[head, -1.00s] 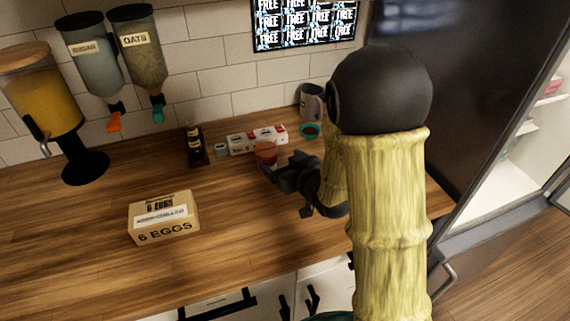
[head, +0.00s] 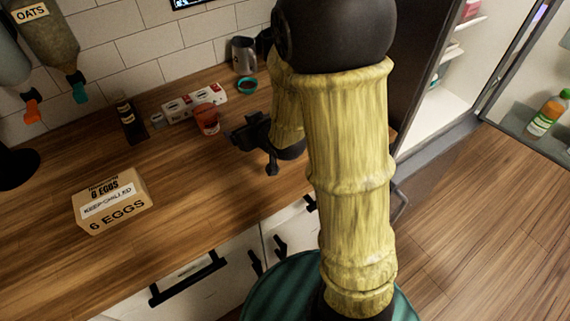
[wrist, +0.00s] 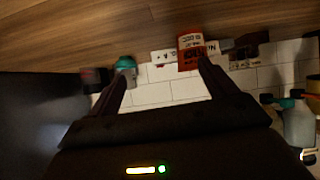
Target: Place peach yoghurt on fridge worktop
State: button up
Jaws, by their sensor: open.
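An orange-red pot (head: 207,119) stands upright on the wooden worktop (head: 190,195) near the back wall. It looks like the yoghurt, but its flavour cannot be read. My gripper (head: 229,137) is open and empty just to the right of the pot in the head view, with a small gap between them. In the wrist view, which is upside down, the pot (wrist: 191,50) shows beyond the fingertips, close to the right finger. My gripper (wrist: 163,76) holds nothing there.
An egg box (head: 112,200) sits at the worktop's left front. An open fridge (head: 445,100) is at the right.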

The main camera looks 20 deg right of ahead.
jog(key=s+d+g+h, duration=0.1)
jog(key=s, duration=0.1)
jog(key=s+d+f+m+g, duration=0.1)
jog(key=s+d, duration=0.1)
jog(key=s+d+m+g+h, duration=0.1)
jog(key=s+d, duration=0.1)
jog(key=shift+f+g+h, duration=0.2)
jog(key=shift+g+h, duration=0.1)
jog(key=s+g, duration=0.1)
jog(key=s, duration=0.2)
jog(key=s+d+m+g, duration=0.1)
jog(key=s+g, duration=0.1)
jog(key=s, duration=0.2)
jog(key=s+g, duration=0.2)
jog(key=s, duration=0.2)
jog(key=shift+d+m+h, duration=0.3)
jog(key=w+p+v, duration=0.1)
jog(key=p+v, duration=0.6)
jog(key=p, duration=0.1)
jog(key=shift+w+r, duration=0.35)
jog(key=shift+r, duration=0.15)
